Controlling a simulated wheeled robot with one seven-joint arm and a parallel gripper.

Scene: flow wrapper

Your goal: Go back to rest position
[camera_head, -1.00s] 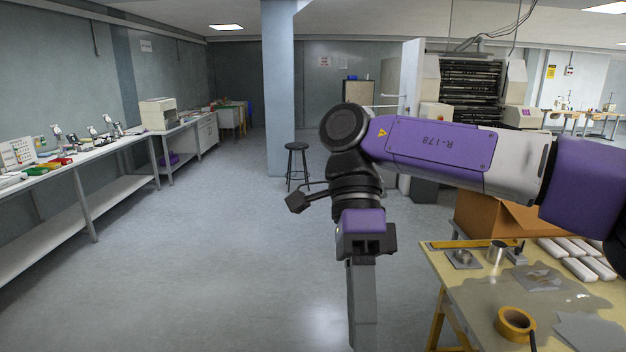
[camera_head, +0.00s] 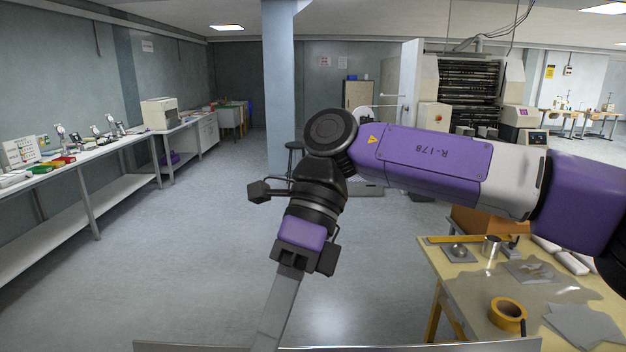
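My gripper (camera_head: 275,318) hangs at the end of my purple and grey arm, left of the worktable and in front of open floor. It tilts down and to the left. Its long grey finger part shows as one bar, and its tip reaches the bottom of the view by a pale, thin horizontal edge (camera_head: 400,347). I cannot tell whether the fingers are apart, whether they hold anything, or what that edge belongs to.
The worktable (camera_head: 470,290) at the right bears a yellow tape roll (camera_head: 508,314), a metal cup (camera_head: 491,247) and white packs (camera_head: 571,262). A cardboard box (camera_head: 478,222) is behind it. A long bench (camera_head: 100,197) lines the left wall. A stool (camera_head: 294,147) stands behind my arm. The middle floor is clear.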

